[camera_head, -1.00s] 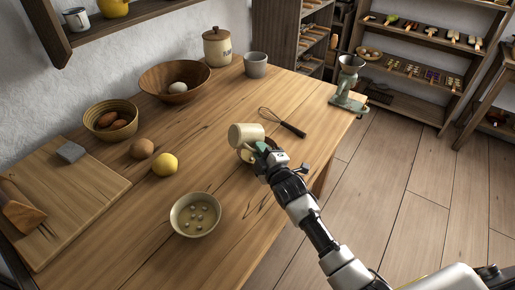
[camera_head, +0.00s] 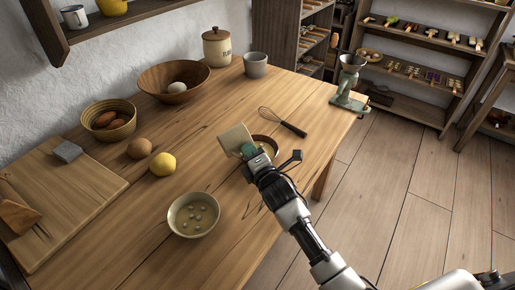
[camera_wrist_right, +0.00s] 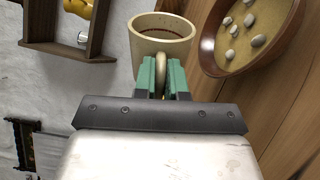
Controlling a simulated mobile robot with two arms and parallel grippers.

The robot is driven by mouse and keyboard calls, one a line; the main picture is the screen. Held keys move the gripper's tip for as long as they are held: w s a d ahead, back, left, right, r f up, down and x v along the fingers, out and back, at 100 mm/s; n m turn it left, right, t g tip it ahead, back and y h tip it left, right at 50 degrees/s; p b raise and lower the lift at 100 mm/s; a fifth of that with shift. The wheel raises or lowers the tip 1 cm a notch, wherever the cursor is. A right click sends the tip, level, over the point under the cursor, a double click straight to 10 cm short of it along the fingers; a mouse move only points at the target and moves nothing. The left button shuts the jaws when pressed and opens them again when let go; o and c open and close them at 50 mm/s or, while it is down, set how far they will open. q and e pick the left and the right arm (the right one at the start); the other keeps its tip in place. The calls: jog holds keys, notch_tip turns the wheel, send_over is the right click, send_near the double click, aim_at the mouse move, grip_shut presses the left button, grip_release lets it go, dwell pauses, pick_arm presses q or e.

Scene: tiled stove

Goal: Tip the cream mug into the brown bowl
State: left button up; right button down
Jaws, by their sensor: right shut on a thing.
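My right gripper (camera_head: 250,152) is shut on the handle of the cream mug (camera_head: 235,138) and holds it off the table. The mug is tipped over on its side. In the right wrist view the green fingertips (camera_wrist_right: 161,80) pinch the handle, and the open mouth of the mug (camera_wrist_right: 161,33) shows a darker inside. The brown bowl (camera_head: 272,139) is partly hidden behind the mug and gripper in the head view. In the right wrist view the brown bowl (camera_wrist_right: 208,48) holds several pale pebble-like pieces. My left gripper is not in view.
A cream bowl (camera_head: 178,226) with several small pieces stands at the near side. A whisk (camera_head: 290,128) lies behind. A grey cup (camera_head: 255,65) stands at the back.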

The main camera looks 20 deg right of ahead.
jog(key=shift+a+f+n, duration=0.15)
jog(key=shift+a+n, duration=0.4)
jog(key=shift+n, duration=0.05)
jog(key=shift+a+f+n, duration=0.1)
jog(key=shift+f+n, duration=0.1)
jog(key=shift+n, duration=0.3)
notch_tip(320, 180, up, 2)
jog(key=n+p, duration=0.2)
jog(key=n, duration=0.1)
jog(key=shift+s+a+r+n, duration=0.1)
jog(key=shift+a+n, duration=0.05)
jog(key=shift+n, duration=0.15)
jog(key=a+f+n+b, duration=0.2)
jog(key=f+n, duration=0.1)
jog(key=a+f+n+b, duration=0.1)
jog(key=n, duration=0.1)
jog(key=shift+s+a+f, duration=0.15)
jog(key=shift+s+a, duration=0.1)
jog(key=shift+a, duration=0.05)
jog(key=shift+s+a+r+n+p, duration=0.15)
jog(key=shift+a+r+n+p, duration=0.15)
jog(key=shift+a+n+p, duration=0.6)
jog(key=shift+s+a+r+n+p, duration=0.1)
jog(key=shift+a+r+n+p, duration=0.25)
jog(key=shift+n, duration=0.85)
jog(key=shift+a+f, duration=0.1)
